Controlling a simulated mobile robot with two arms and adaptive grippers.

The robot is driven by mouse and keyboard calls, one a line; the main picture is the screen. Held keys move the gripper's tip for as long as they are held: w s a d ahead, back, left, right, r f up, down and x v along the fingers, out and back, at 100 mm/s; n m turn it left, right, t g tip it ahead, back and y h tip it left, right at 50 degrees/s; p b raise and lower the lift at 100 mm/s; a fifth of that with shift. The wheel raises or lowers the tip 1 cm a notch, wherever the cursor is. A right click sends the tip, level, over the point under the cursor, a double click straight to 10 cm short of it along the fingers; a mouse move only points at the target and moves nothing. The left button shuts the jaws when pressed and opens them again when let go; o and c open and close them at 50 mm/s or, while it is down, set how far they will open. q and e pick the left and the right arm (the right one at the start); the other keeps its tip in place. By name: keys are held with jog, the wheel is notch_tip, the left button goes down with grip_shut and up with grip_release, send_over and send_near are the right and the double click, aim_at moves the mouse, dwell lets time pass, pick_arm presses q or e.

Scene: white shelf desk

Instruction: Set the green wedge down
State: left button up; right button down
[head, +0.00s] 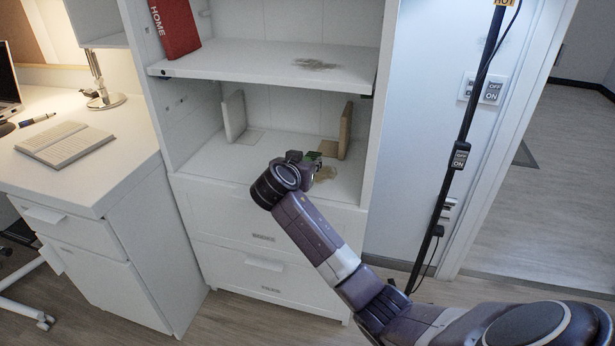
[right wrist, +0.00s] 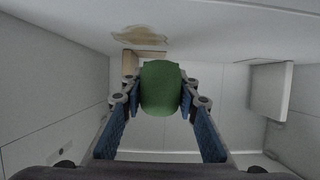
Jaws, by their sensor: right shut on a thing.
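The green wedge (right wrist: 161,88) sits between the two fingers of my right gripper (right wrist: 160,100) in the right wrist view. The fingers are shut on it. In the head view only a small part of the green wedge (head: 314,157) shows behind my right gripper (head: 312,168). The gripper reaches into the lower open shelf compartment, between two bookends. I cannot tell whether the wedge touches the shelf board. My left gripper is not in view.
A white bookend (head: 233,116) stands on the left of the lower shelf (head: 215,163), a wooden bookend (head: 345,131) on the right. A brown stain (head: 326,173) marks the board near the gripper. The upper shelf (head: 262,66) is overhead, with a red book (head: 176,27).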

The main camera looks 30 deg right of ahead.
notch_tip(320, 180, down, 4)
jog(key=shift+b, duration=0.3)
jog(key=c, duration=1.5)
grip_release()
